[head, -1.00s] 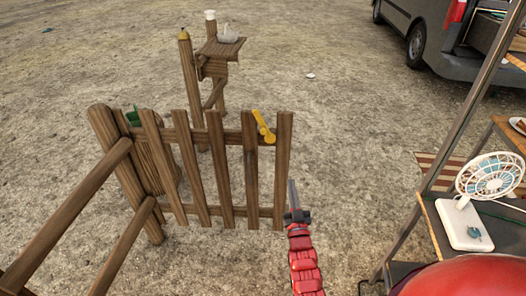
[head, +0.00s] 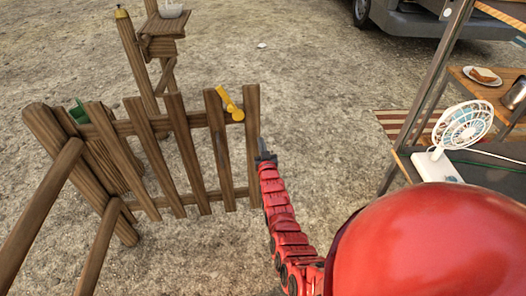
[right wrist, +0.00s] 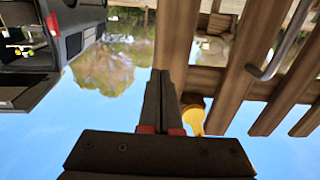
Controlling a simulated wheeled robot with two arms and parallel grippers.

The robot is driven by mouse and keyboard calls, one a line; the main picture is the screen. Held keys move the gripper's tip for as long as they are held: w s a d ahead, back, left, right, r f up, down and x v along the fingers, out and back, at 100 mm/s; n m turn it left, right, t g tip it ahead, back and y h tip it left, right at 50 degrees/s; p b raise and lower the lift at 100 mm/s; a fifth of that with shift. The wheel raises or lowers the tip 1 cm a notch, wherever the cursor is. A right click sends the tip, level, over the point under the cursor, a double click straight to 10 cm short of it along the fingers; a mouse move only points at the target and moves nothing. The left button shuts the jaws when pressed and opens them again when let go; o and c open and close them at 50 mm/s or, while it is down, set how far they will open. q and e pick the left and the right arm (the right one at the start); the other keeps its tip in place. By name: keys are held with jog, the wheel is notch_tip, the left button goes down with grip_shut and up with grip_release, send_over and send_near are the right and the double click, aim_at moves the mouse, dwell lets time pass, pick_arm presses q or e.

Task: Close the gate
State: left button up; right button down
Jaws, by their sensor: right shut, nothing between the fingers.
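The wooden picket gate (head: 187,150) stands in the left half of the head view, joined at its left to a thick fence post (head: 75,165). A yellow latch (head: 229,104) sits on its top rail near the free end. My right gripper (head: 264,150) is shut and empty, right beside the end picket (head: 248,150). In the right wrist view the shut fingers (right wrist: 160,95) point at that end picket (right wrist: 175,35), and the yellow latch (right wrist: 193,118) shows just beside them. I cannot tell whether the fingertips touch the wood. My left gripper is not in view.
A wooden post (head: 138,60) with a small shelf (head: 163,27) and a bowl stands behind the gate. At right are a white fan (head: 462,130), a table edge and a metal pole (head: 425,90); a van is at the back. Bare ground lies between.

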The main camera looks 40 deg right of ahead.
aim_at(258, 128)
jog(key=x, duration=0.3)
jog(key=shift+b, duration=0.3)
jog(key=shift+w+d, duration=0.15)
jog(key=shift+w, duration=0.2)
jog(key=shift+b+x, duration=0.45)
jog(key=shift+x, duration=0.45)
jog(key=shift+w+d, duration=0.1)
jog(key=shift+d, duration=0.05)
